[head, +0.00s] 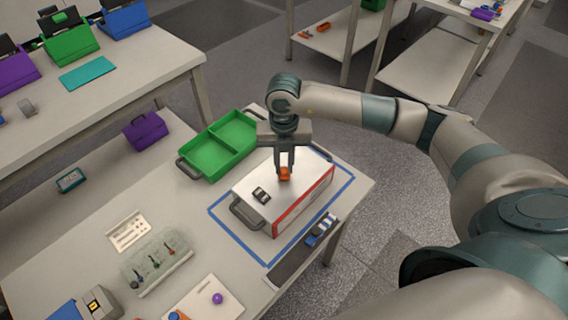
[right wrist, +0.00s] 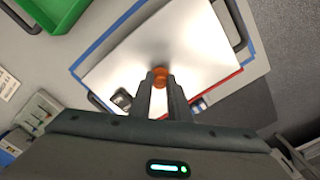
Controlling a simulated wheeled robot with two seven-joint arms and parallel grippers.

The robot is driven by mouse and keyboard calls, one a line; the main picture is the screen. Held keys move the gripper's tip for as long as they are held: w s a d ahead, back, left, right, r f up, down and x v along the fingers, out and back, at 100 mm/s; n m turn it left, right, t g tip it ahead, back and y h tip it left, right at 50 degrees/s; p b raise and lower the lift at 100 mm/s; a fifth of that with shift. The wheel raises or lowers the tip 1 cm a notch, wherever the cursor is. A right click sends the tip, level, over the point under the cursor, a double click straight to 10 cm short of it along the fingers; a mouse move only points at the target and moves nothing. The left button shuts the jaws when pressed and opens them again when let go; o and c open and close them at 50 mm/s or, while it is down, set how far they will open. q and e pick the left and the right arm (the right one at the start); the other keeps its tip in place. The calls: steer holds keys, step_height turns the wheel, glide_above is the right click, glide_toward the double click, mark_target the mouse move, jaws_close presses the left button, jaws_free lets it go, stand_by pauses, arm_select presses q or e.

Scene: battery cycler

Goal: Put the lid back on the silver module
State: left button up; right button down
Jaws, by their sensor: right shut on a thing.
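The silver module (head: 275,208) sits inside the blue outline on the table, with a white top, a red edge along its right side and dark handles at its ends. The white lid (head: 300,187) appears to lie flat on top of it; I cannot tell whether it is fully seated. An orange knob (head: 285,173) stands on the white top. My right gripper (head: 284,168) points down from above and is shut on the orange knob. In the right wrist view the knob (right wrist: 160,76) is between the fingertips (right wrist: 160,84). My left gripper is not in view.
A green two-part tray (head: 222,146) stands behind the module. A small black item (head: 261,195) is on the white top. A blue and white tool (head: 321,231) lies on a dark strip at the right front. A clear rack (head: 156,262) stands at the left front.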

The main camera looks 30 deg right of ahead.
stand_by(0.4)
steer(key=c, duration=1.1)
jaws_free()
steer(key=shift+r+p, duration=1.95)
steer(key=shift+r, duration=1.6)
jaws_close()
steer(key=shift+f+b, duration=2.35)
steer(key=shift+f, duration=0.5)
steer(key=shift+r, duration=0.15)
